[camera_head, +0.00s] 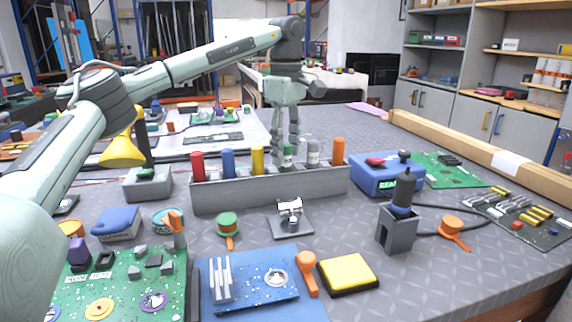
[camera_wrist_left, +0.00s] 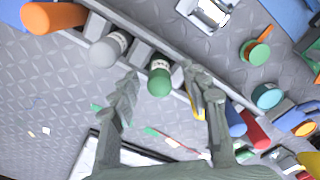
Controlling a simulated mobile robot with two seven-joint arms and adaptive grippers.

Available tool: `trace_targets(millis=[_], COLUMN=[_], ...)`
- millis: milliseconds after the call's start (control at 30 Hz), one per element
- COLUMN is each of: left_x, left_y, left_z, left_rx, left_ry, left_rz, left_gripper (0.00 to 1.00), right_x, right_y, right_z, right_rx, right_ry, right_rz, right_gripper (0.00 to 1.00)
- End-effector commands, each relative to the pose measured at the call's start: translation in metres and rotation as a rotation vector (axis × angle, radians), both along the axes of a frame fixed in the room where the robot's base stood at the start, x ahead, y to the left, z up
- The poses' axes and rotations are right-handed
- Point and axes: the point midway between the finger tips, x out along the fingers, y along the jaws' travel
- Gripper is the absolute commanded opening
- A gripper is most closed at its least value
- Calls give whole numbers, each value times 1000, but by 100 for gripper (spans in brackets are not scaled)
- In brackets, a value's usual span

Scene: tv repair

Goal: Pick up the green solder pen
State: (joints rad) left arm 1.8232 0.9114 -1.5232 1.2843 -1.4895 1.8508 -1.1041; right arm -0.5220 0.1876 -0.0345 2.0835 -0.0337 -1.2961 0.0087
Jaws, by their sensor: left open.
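The green solder pen (camera_head: 288,156) stands in the long grey rack (camera_head: 270,190) at the middle of the table, between the yellow pen (camera_head: 258,160) and the grey pen (camera_head: 313,152). In the left wrist view the green pen (camera_wrist_left: 159,78) shows end-on between my fingers. My left gripper (camera_head: 285,148) comes down from above, behind the rack. Its fingers are open, one on each side of the green pen, and I see no clear contact. In the left wrist view the open fingertips (camera_wrist_left: 160,75) show too. My right gripper is not in view.
Red (camera_head: 197,166), blue (camera_head: 228,163) and orange (camera_head: 338,151) pens stand in the same rack. A blue soldering station (camera_head: 385,180) is to the right. Circuit boards and a yellow sponge (camera_head: 347,272) lie in front.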

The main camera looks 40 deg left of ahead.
Motion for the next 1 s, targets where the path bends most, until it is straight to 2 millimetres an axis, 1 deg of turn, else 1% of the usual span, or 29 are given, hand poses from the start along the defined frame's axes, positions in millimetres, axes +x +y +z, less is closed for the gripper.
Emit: trace_targets(millis=[33,100,300,600,667,700,900,1000], left_x=[0,0,0,0,0,0,0,0], left_y=[0,0,0,0,0,0,0,0], left_z=[-4,-7,-7,-6,-6,-6,-6,0], left_rx=[0,0,0,0,0,0,0,0], left_ry=[1,1,0,0,0,0,-1,-2], left_rz=[1,1,1,1,1,1,1,0], left_gripper=[46,46,46,9,2,0,0,0], right_x=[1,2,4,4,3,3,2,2], right_y=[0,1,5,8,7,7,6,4], right_z=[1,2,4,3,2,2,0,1], right_rx=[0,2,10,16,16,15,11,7], right_ry=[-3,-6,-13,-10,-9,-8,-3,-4], right_rz=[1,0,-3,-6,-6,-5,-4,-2], right_gripper=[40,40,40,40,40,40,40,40])
